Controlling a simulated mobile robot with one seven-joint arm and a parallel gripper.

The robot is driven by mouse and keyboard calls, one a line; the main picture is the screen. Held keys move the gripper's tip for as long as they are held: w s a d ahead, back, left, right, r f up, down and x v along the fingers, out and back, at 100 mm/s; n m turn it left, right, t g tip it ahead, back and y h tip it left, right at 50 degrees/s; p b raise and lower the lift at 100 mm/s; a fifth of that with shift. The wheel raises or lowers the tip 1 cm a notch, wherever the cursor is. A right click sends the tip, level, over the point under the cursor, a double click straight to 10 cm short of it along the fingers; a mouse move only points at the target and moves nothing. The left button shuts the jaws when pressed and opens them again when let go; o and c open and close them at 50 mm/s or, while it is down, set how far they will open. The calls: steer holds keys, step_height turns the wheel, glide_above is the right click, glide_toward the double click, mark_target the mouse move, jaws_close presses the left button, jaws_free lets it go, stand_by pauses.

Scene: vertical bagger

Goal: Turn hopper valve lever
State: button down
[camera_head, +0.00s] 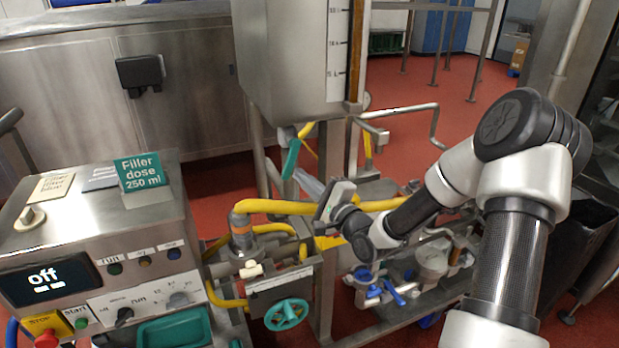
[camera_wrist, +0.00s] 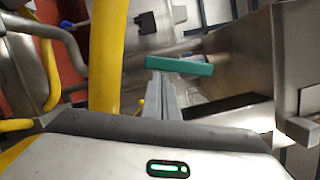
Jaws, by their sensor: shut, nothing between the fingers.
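The hopper valve lever has a teal handle (camera_head: 291,159) and slants below the steel hopper (camera_head: 290,50) in the head view. In the wrist view the teal handle (camera_wrist: 180,66) lies across the picture just beyond my fingertips. My gripper (camera_head: 299,175) reaches in from the right, its fingers just right of the handle's lower end. In the wrist view my gripper (camera_wrist: 160,76) is shut with nothing held. Its tips overlap the handle's lower edge there; I cannot tell whether they touch it.
A yellow hose (camera_head: 270,206) runs beside and below my gripper, and also rises left of the fingers in the wrist view (camera_wrist: 106,60). A control panel (camera_head: 100,255) with a teal "Filler dose 250 ml" sign (camera_head: 141,171) stands at left. A teal handwheel (camera_head: 286,314) sits low in front.

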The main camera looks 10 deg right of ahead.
mark_target(287, 179)
steer(key=a+m, duration=0.2)
steer(key=m, duration=0.1)
steer(key=shift+s+t, duration=0.15)
steer(key=shift+t, duration=0.15)
steer(key=a+m, duration=0.1)
steer(key=m, duration=0.1)
steer(key=a+r+m+t, duration=0.1)
steer(key=m, duration=0.1)
steer(key=shift+s+a+m+h+p, duration=0.1)
steer(key=shift+s+m+h+p, duration=0.1)
steer(key=shift+m+h+p, duration=0.15)
steer(key=shift+s+a+r+m+t+h, duration=0.1)
steer(key=shift+a+r+m+t+h, duration=0.3)
steer(key=shift+m, duration=1.15)
steer(key=shift+s+a+r+m+t+h, duration=0.1)
steer(key=shift+a+r+m+h, duration=0.65)
steer(key=shift+m, duration=0.8)
steer(key=shift+s+a+r+m+t+h, duration=0.15)
steer(key=shift+a+r+m+h, duration=0.4)
steer(key=shift+m, duration=1)
steer(key=shift+d+r, duration=0.1)
